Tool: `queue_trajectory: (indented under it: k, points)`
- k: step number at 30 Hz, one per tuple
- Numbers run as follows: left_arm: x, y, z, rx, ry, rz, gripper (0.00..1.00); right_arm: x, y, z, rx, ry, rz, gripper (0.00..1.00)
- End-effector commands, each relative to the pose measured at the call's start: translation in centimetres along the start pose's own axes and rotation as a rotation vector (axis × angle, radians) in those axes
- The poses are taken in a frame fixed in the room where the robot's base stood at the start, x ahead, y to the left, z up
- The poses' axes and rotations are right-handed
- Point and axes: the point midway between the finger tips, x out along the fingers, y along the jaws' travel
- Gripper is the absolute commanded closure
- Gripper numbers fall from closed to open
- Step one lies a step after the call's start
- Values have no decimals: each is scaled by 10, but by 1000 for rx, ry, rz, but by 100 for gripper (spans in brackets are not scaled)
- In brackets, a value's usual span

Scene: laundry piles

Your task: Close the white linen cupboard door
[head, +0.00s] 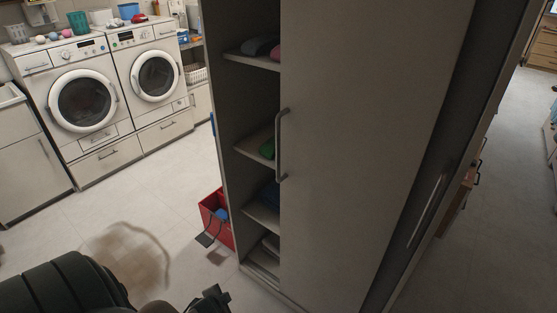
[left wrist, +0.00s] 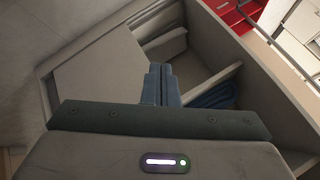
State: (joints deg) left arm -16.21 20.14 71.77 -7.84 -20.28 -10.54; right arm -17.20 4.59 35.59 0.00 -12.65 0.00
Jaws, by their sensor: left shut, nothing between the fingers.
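The white linen cupboard (head: 222,110) stands in the middle of the head view. Its pale door (head: 375,120) covers most of the front, with an upright bar handle (head: 281,145) near its left edge. Left of that edge the cupboard is open and shelves with folded cloths show. A second bar handle (head: 425,210) is on a darker panel to the right. My left gripper (left wrist: 160,85) is shut and empty in the left wrist view, in front of the shelves; whether it touches anything is unclear. My right gripper is not in view.
A red crate (head: 212,215) stands on the floor left of the cupboard; it also shows in the left wrist view (left wrist: 232,14). Two front-loading machines (head: 85,100) stand at the back left. Blue folded cloth (left wrist: 212,98) lies on a shelf.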

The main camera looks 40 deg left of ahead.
Motion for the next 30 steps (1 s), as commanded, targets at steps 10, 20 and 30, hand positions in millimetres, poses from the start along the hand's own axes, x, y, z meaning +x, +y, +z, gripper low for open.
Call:
queue_trajectory:
  k: [10,20,30]
  points:
    - [-129,-188,-223,446,369,-379,100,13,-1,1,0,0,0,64]
    - [-303,-226,-345,744,612,-671,100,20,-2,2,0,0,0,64]
    - [-321,-232,-368,774,641,-712,100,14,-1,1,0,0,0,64]
